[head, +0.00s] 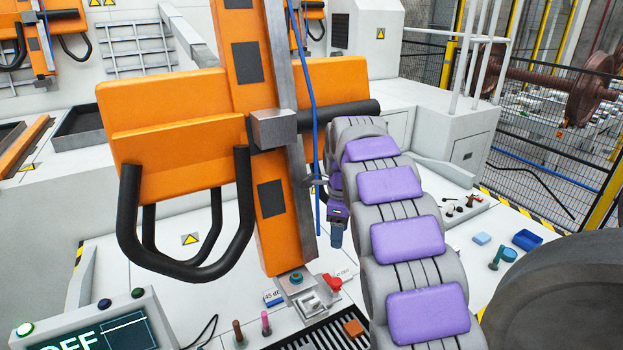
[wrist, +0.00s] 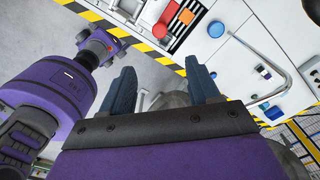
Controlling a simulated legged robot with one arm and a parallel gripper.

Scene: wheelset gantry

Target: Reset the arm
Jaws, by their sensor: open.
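My gripper (wrist: 163,80) shows in the wrist view with its two blue fingers spread apart. No held object shows between them; pale floor and some grey parts lie beyond. In the head view my arm, grey with purple pads, rises from the bottom right and bends over at the top centre. The purple and blue end of my gripper (head: 337,236) shows small beside the orange column, partly hidden behind the arm. Whether it touches the column I cannot tell.
The orange column (head: 270,215) with a black handle (head: 180,262) stands close left of my arm. A control panel (head: 105,322) is at the bottom left. A blue tray (head: 527,240) lies at the right. A mesh fence (head: 550,160) stands behind.

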